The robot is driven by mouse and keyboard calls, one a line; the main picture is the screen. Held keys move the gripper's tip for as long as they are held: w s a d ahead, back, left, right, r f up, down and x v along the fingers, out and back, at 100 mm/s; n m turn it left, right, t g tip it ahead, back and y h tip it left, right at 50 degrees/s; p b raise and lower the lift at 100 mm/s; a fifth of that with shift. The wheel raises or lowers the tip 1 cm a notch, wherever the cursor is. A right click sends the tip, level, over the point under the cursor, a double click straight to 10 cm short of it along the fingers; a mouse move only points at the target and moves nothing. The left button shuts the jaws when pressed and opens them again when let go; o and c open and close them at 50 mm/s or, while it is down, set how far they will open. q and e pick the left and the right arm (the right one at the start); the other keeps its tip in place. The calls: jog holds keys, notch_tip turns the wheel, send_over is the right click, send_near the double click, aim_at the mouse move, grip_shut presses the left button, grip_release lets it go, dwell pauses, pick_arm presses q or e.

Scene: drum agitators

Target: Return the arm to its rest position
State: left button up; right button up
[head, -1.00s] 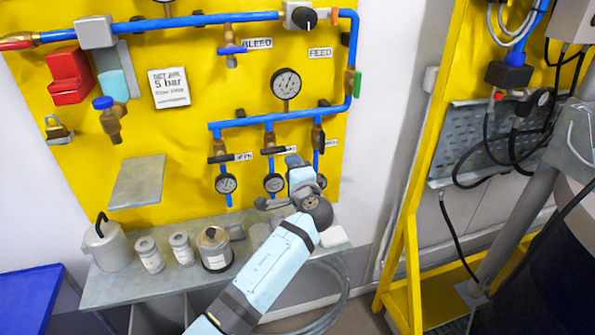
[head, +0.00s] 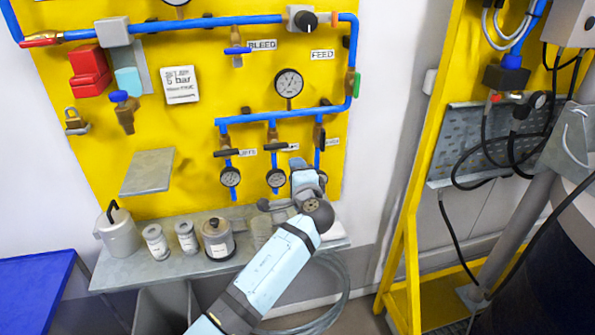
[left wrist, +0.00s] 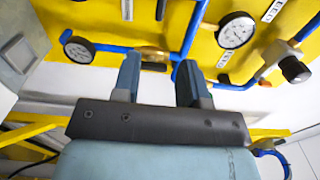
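My left arm (head: 262,278) comes in from the bottom of the head view and reaches up and right, bent at a dark wrist joint (head: 318,214). Its light-blue end stands in front of the lower gauges on the yellow panel (head: 165,120); its fingertips are hard to make out there. In the left wrist view my left gripper (left wrist: 160,75) has its two dark-blue fingers apart. Nothing is held between them; panel and blue pipe show behind. My right gripper is in neither view.
A grey shelf (head: 165,272) with a lidded can (head: 117,232) and several small containers lies below the panel, near the arm. A small grey ledge (head: 148,171) juts from the panel. A yellow frame (head: 408,200) stands at right. A blue table (head: 35,295) is at lower left.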

pick_arm(q)
jog(key=s+a+f+n+g+h+p, duration=0.1)
jog(key=s+a+f+n+g+h, duration=0.2)
jog(key=s+f, duration=0.75)
jog(key=s+a+f+n+g+h+p, duration=0.15)
jog(key=s+a+f, duration=0.35)
jog(key=s+f, duration=0.55)
jog(key=s+a+f+n+g+h, duration=0.1)
jog(key=s+a+f+n+h, duration=0.1)
jog(key=s, duration=0.8)
jog(key=s+a+f+n+h, duration=0.2)
jog(key=s+a+n, duration=0.3)
jog(key=s, duration=0.6)
jog(key=shift+s+a+f+g+p, duration=0.2)
jog(key=shift+a+f+g+p, duration=0.15)
jog(key=shift+a+p, duration=0.05)
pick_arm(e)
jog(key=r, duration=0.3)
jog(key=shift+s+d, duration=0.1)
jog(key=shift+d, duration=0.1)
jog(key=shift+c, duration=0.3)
